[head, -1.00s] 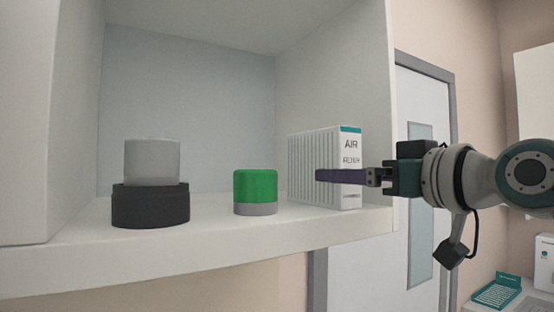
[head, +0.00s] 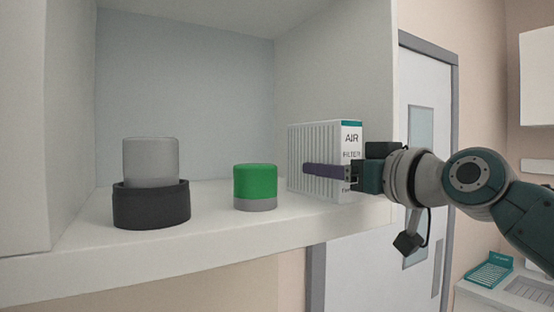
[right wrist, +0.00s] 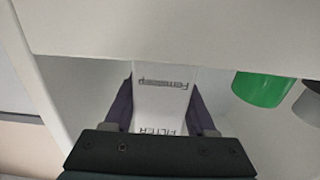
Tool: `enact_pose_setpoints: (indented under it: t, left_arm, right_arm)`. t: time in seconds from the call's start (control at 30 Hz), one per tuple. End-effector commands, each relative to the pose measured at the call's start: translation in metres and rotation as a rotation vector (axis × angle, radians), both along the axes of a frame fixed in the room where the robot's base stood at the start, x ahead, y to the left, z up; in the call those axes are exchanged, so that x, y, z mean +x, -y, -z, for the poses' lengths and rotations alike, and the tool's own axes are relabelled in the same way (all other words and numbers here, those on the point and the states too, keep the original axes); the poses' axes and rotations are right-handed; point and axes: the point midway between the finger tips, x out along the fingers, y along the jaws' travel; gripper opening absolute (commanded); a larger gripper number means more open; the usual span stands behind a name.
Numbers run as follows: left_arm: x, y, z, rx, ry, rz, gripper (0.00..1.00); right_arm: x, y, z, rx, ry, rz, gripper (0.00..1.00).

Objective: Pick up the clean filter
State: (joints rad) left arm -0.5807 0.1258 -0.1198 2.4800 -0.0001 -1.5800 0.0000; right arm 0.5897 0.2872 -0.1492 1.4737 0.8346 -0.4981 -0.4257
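The clean filter (head: 314,142) is an upright white ribbed box with a teal top strip and "AIR FILTER" on its narrow face. It stands at the right end of the shelf. My right gripper (head: 308,169) reaches in from the right, one purple finger along the ribbed side. In the right wrist view, the filter (right wrist: 165,98) lies between the two purple fingers, one on each side. The fingers are spread about as wide as the box; I cannot tell whether they touch it. My left gripper is not in view.
A green canister with a grey base (head: 255,187) stands left of the filter. A grey cylinder (head: 151,162) sits in a black round holder (head: 151,207) farther left. The shelf's side wall (head: 345,75) is close behind the filter.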

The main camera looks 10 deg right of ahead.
Motion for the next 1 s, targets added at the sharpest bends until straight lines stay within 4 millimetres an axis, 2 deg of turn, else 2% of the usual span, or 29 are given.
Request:
enact_pose_setpoints:
  t: [0.07, 0.47, 0.83, 1.0]
  left_arm:
    - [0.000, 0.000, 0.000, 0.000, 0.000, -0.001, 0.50]
    - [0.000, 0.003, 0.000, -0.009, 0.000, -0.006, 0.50]
    - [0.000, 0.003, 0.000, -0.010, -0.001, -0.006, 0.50]
    - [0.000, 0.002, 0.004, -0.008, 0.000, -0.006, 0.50]
  right_arm:
    - [0.000, 0.000, 0.000, 0.000, 0.000, 0.000, 0.46]
    - [0.000, 0.000, 0.000, 0.000, 0.000, 0.000, 0.01]
    - [0.000, 0.000, -0.003, 0.000, 0.002, 0.000, 0.00]
    - [0.000, 0.000, -0.016, 0.000, 0.008, -0.002, 0.00]
